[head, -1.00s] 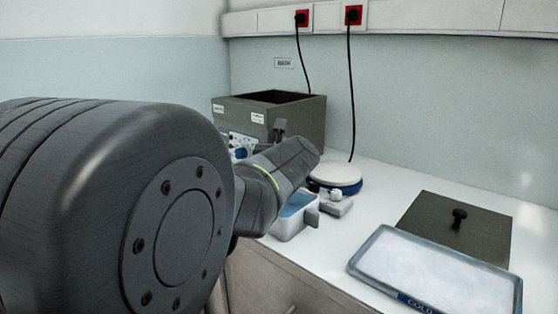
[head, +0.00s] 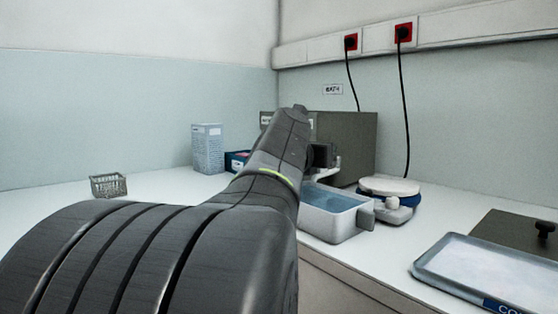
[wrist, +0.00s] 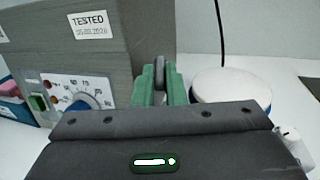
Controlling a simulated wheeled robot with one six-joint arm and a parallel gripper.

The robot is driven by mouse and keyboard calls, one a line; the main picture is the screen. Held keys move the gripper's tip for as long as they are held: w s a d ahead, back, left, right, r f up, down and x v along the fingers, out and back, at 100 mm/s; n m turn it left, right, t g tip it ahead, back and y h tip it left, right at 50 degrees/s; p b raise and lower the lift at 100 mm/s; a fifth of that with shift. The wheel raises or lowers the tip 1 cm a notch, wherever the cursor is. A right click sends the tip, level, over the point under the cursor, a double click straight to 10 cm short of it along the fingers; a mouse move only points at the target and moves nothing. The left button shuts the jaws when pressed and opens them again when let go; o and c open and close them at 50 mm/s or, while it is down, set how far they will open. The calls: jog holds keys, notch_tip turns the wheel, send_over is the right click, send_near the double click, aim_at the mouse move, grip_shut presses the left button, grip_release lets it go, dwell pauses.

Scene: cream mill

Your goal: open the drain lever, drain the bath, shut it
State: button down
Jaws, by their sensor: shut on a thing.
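The bath (head: 356,150) is a dark grey box at the back, under a BATH wall label. In the wrist view its wall (wrist: 110,55) bears a TESTED sticker and a panel with a blue knob (wrist: 80,102). My gripper (wrist: 160,82) has green fingers, shut on a grey upright piece, apparently the drain lever (wrist: 159,70). In the head view my gripper (head: 321,156) is at the bath's front and my arm hides much of it. A pale tub (head: 330,226) with blue liquid stands below. The outlet and the lever's angle are not clear.
A round white-topped device (head: 390,187) stands right of the tub. Farther right are a tray of white material (head: 490,270) and a dark lid with a knob (head: 515,235). A wire basket (head: 108,185) and a blue-grey box (head: 208,148) stand left.

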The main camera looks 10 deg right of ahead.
jog(key=shift+w+a+f+m+g+h+b, duration=0.2)
jog(key=shift+m+g+h+b, duration=0.1)
jog(key=shift+m+g+h, duration=0.15)
jog(key=shift+w+a+f+m+g+h+b, duration=0.15)
jog(key=shift+m+g+h+b, duration=0.2)
jog(key=shift+g, duration=0.2)
jog(key=shift+r, duration=0.1)
jog(key=c, duration=1.5)
grip_release()
jog(key=shift+s+r, duration=0.1)
jog(key=shift+r, duration=0.15)
jog(key=shift+d+r+t+p, duration=0.1)
jog(key=shift+d+t+p, duration=0.05)
jog(key=shift+t+p, duration=0.15)
